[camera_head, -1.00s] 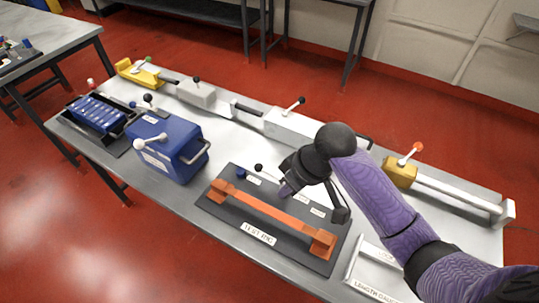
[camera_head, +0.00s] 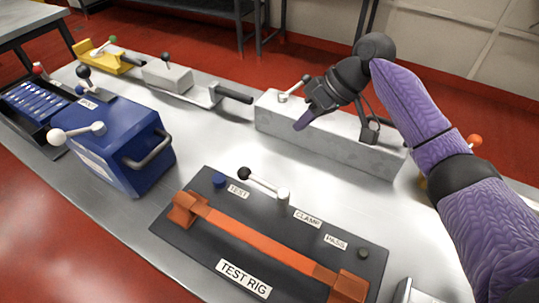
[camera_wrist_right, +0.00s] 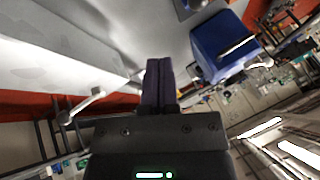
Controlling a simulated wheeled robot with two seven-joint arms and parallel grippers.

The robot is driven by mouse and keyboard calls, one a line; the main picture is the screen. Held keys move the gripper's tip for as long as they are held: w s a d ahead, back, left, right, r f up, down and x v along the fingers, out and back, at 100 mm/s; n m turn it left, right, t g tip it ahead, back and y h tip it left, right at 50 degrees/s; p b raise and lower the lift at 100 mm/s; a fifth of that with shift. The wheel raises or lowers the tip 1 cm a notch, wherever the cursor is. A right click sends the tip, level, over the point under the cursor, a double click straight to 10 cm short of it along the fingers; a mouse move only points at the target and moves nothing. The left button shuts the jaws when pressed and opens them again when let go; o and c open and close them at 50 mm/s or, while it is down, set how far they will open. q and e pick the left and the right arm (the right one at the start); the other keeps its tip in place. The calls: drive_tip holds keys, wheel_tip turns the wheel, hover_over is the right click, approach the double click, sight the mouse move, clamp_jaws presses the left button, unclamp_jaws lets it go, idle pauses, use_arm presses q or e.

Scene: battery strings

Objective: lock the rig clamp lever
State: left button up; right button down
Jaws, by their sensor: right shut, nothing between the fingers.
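The test rig (camera_head: 190,235) is a dark plate with an orange bar (camera_head: 260,240) lying along it between orange end pieces. The clamp lever (camera_head: 264,186) stands by the CLAMP label. Its black knob points left from a pale post (camera_head: 283,197), toward the TEST label and blue button (camera_head: 219,180). My right gripper (camera_head: 303,122) is shut and empty, behind and above the rig, in front of the long grey block and apart from the lever. Its closed fingers also show in the wrist view (camera_wrist_right: 158,85). My left gripper is out of view.
The long grey block (camera_head: 340,140) with its own lever (camera_head: 293,88) stands behind the rig. A blue box (camera_head: 120,145) with a handle and levers stands left. A yellow fixture (camera_head: 105,58) is at the far left. Bare metal table lies between rig and block.

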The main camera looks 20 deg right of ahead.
sight(262, 182)
use_arm(q)
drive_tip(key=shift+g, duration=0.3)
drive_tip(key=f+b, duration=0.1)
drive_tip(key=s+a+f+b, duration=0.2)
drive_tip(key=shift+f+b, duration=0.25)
drive_tip(key=shift+b, duration=0.05)
use_arm(e)
drive_tip(key=a+f, duration=0.8)
drive_tip(key=a, duration=0.1)
drive_tip(key=shift+f, duration=0.2)
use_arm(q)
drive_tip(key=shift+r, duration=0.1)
use_arm(e)
drive_tip(key=shift+s+d, duration=0.1)
